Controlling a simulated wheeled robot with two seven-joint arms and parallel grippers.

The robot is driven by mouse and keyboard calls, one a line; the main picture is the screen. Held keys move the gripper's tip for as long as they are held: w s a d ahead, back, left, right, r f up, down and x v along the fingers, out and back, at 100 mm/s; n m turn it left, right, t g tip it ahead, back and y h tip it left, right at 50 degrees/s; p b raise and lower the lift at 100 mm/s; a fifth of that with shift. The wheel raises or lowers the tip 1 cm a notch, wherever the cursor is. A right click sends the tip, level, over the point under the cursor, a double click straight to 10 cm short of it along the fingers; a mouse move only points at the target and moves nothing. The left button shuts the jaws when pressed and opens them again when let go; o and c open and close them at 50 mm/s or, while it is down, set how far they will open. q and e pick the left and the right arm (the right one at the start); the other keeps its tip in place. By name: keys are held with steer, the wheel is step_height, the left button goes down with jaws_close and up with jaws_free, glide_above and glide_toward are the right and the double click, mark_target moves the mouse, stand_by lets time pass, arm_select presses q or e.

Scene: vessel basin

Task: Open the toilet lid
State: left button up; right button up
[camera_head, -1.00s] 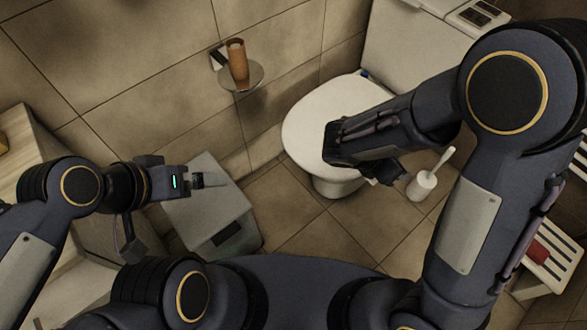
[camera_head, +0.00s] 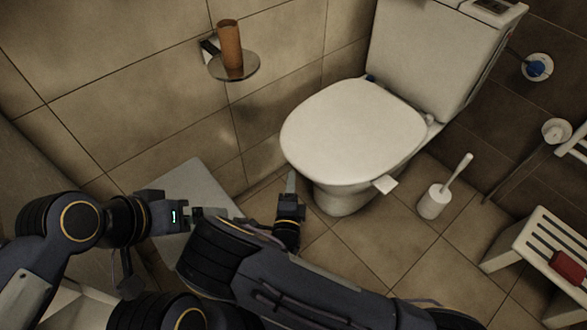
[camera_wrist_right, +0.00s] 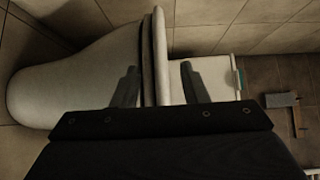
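The white toilet lid (camera_head: 350,125) lies flat and closed on the toilet (camera_head: 340,200) in the head view. A small white tab (camera_head: 384,184) sticks out at its lower right edge. My right gripper (camera_head: 291,177) is low at the toilet's front left, just beside the bowl. In the right wrist view its two fingers (camera_wrist_right: 160,84) are apart with nothing held, and the edges of the seat and lid (camera_wrist_right: 158,50) appear between them. I see no clear contact. My left gripper (camera_head: 212,212) is at the left, partly hidden by my right arm; its finger opening is unclear.
A wall shelf with a brown cup (camera_head: 230,45) is left of the toilet. A toilet brush (camera_head: 435,200) stands to the right, near a slatted stool (camera_head: 530,245). A grey box (camera_head: 190,180) sits beneath my left gripper. Floor in front of the toilet is clear.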

mark_target(294, 166)
steer(key=w+b, duration=0.1)
steer(key=w, duration=0.4)
steer(key=shift+w+d+b, duration=0.1)
steer(key=shift+w+b, duration=0.1)
steer(key=shift+b, duration=0.1)
steer(key=shift+w, duration=0.6)
jaws_close()
steer(key=shift+r, duration=0.1)
